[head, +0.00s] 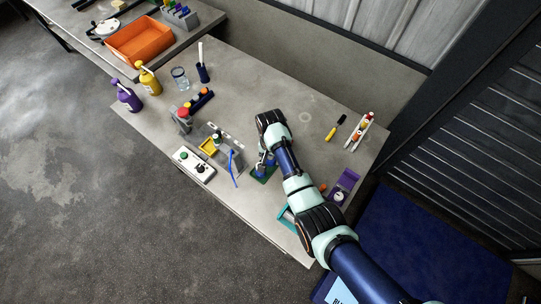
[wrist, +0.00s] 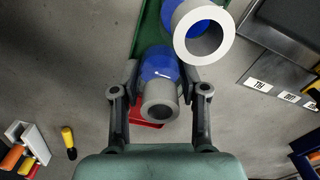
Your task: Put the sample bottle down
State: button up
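The sample bottle (wrist: 160,68), blue with a grey neck end, sits between the two fingers of my gripper (wrist: 160,78) in the wrist view. The finger pads close against both sides of its blue body. Behind it is a green base (wrist: 146,38), and a second blue piece with a wide white ring (wrist: 200,30) is beside it at upper right. In the head view the green base (head: 262,179) is on the bench, left of my arm, with blue parts above it. My fingers and the bottle's underside are largely hidden there, so contact with the base cannot be told.
Bench behind my arm is mostly clear.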

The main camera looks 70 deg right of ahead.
jog(key=o, duration=0.4)
notch_tip(320, 180, up, 12)
jog(key=p, duration=0.3)
jog(key=shift+r, duration=0.15)
jog(key=w+a+r+n+t+h, duration=0.1)
jog(key=w+a+r+n+t, duration=0.3)
jog(key=a, duration=0.4)
jog(key=w+a+r+n+t+h, duration=0.1)
jog(key=w+a+r+n, duration=0.3)
jog(key=a, duration=0.5)
jog(key=w+a+r+n+t, duration=0.3)
jog(key=w+a, duration=0.3)
jog(key=a, duration=0.2)
jog(key=s+a+r+n+t, duration=0.1)
jog(key=a+r+n, duration=0.1)
jog(key=a+r, duration=0.1)
jog(key=s+a+r+n+t+y, duration=0.1)
jog(key=s+a+r+n+t, duration=0.1)
jog(key=a+r, duration=0.2)
jog(key=s+a+r+n+t+y, duration=0.1)
jog(key=a+r+n, duration=0.1)
jog(key=a+r, duration=0.2)
jog(key=shift+s+a+t, duration=0.2)
jog(key=shift+a+t, duration=0.2)
jog(key=shift+a, duration=1.15)
